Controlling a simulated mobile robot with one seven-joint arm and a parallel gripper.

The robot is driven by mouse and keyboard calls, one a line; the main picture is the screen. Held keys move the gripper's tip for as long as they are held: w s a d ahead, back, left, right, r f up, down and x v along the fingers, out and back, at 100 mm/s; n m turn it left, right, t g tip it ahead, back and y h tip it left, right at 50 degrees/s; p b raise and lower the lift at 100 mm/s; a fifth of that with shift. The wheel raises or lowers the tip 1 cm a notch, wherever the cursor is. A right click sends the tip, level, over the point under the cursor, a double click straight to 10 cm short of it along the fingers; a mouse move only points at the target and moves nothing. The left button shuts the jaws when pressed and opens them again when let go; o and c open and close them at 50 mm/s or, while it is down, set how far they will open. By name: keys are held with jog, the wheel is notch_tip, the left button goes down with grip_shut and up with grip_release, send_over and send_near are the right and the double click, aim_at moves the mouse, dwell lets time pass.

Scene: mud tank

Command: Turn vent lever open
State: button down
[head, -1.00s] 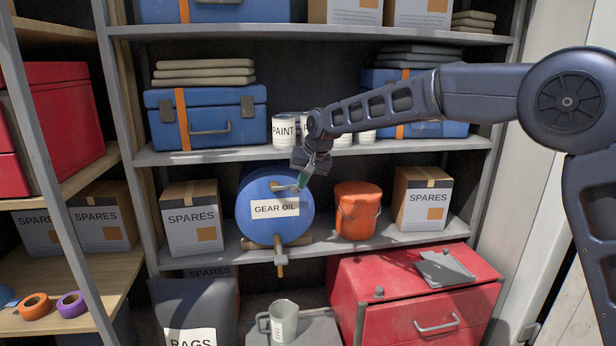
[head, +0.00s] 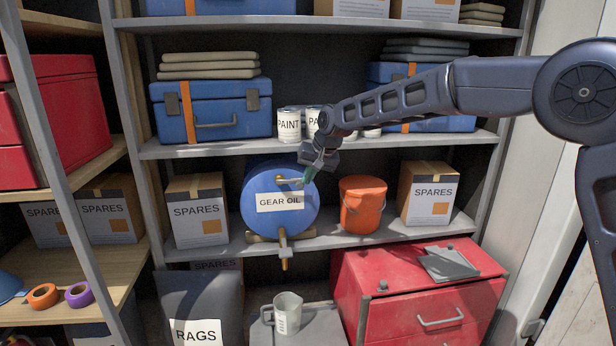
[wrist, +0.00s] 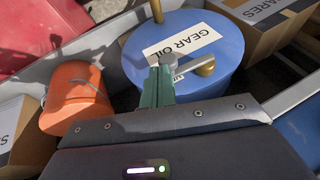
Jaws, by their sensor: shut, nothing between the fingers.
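The blue gear oil drum (head: 257,222) lies on the middle shelf with its labelled end facing me. The vent lever (head: 290,181) is a grey bar on a brass pivot near the top of that end. It lies about level, pointing right in the head view. My gripper (head: 301,184) is at the lever's free end.
Paint cans (head: 289,124) stand on the shelf above. A grey jug (head: 288,314) stands below.

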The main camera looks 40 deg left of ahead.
jog(key=shift+w+d+f, duration=0.1)
jog(key=shift+f, duration=0.05)
notch_tip(320, 180, down, 9)
jog(key=s+a+m+g+y, duration=0.1)
jog(key=g+y, duration=0.3)
jog(key=y, duration=0.1)
jog(key=shift+s+a+m, duration=0.2)
jog(key=shift+s+m, duration=0.05)
jog(key=shift+m, duration=0.05)
dwell(1.1)
dwell(1.3)
jog(key=shift+r, duration=1)
